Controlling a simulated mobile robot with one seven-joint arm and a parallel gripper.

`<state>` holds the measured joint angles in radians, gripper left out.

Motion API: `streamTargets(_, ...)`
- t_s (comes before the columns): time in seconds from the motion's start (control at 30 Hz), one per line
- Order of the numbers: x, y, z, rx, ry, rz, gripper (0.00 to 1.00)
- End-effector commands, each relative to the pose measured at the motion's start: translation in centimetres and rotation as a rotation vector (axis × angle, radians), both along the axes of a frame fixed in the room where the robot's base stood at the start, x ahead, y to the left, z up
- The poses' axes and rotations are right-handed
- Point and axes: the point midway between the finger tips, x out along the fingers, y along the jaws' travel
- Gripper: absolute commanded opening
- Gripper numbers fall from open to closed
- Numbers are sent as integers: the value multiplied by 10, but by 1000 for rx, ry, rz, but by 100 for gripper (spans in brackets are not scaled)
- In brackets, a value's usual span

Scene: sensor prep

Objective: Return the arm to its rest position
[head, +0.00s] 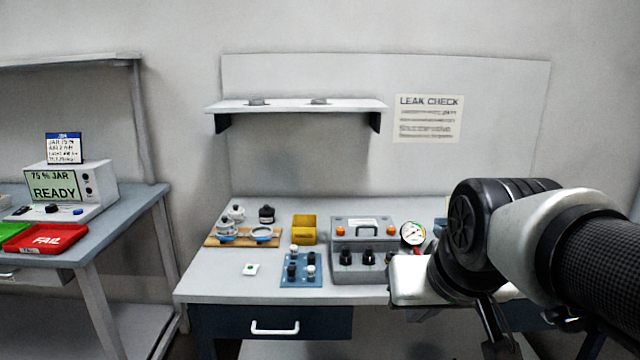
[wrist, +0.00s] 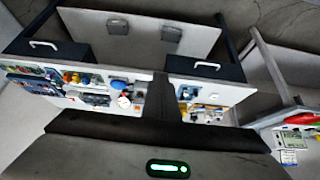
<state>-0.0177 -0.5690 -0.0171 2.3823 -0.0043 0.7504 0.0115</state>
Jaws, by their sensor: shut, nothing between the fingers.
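My arm reaches in from the right edge in the head view, in front of the right part of the workbench (head: 225,286). My gripper (head: 498,345) points down at the lower right, partly cut off by the frame's bottom edge. In the wrist view my gripper (wrist: 160,82) shows as a dark bar in the middle; it is shut and empty. The wrist view shows the bench upside down, with my gripper apart from the things on it as far as I can tell.
The bench holds a grey control box (head: 357,270), a pressure gauge (head: 412,233), a blue block with knobs (head: 301,270), a yellow bin (head: 304,229) and a wooden board with fittings (head: 214,240). A second table (head: 130,205) with a red FAIL tray (head: 45,239) stands left. A shelf (head: 340,105) hangs above.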

Motion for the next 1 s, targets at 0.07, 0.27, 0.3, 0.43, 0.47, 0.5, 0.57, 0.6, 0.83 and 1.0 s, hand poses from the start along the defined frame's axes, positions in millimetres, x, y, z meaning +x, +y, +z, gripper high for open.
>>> streamTargets(0.07,-27,0,-7,-4,26,3,0)
streamTargets(0.27,-74,0,-4,-12,88,6,0)
streamTargets(0.3,-73,0,5,-12,89,6,0)
streamTargets(0.43,-73,0,32,-11,88,6,0)
streamTargets(0.47,-73,0,40,-11,88,6,0)
streamTargets(0.5,-72,0,49,-11,88,6,0)
streamTargets(0.57,-72,0,65,-11,87,6,0)
streamTargets(0.6,-72,0,78,-11,87,6,0)
streamTargets(0.83,-72,0,162,-11,87,6,0)
streamTargets(1.0,-72,0,197,-11,87,6,0)
